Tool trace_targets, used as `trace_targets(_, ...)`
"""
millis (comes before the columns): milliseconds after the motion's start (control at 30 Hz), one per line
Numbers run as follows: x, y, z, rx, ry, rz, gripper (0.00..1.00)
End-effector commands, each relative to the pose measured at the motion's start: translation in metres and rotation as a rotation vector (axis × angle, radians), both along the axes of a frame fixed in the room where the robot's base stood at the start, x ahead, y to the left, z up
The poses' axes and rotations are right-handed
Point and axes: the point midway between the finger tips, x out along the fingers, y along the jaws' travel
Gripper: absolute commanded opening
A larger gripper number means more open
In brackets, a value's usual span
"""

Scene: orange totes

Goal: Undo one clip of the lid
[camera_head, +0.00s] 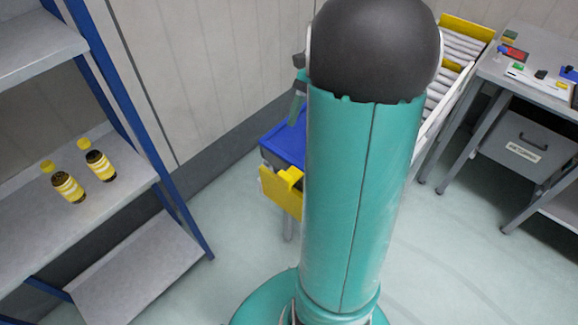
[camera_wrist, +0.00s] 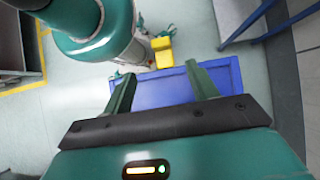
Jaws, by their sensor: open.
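My gripper (camera_wrist: 160,70) is open and empty, with its two green fingers spread in the wrist view. A blue flat-sided thing (camera_wrist: 165,92) lies beyond and between the fingers, with a yellow block-like part (camera_wrist: 163,50) past its far edge. The gap to the fingers is unclear. In the head view, a blue surface (camera_head: 284,146) and a yellow part (camera_head: 281,190) show left of my arm, which hides much of them. I cannot make out a lid or clip for certain, and no orange tote shows.
A blue-framed shelf (camera_head: 70,175) with two dark bottles with yellow labels (camera_head: 68,187) (camera_head: 100,165) stands at left. A roller conveyor (camera_head: 458,50) is behind my arm at right. A grey table (camera_head: 500,72) with small items stands at far right. Open floor (camera_head: 470,260) lies at front right.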

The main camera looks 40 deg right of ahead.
Motion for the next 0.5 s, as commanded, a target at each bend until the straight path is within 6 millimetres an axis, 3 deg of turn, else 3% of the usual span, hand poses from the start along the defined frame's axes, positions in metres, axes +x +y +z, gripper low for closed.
trace_targets(100,-0.006,0.016,0.017,-0.129,-0.046,0.003,0.58)
trace_targets(233,-0.009,0.023,0.025,-0.209,-0.082,-0.001,0.58)
trace_targets(500,-0.011,0.03,0.014,-0.233,-0.091,-0.005,0.58)
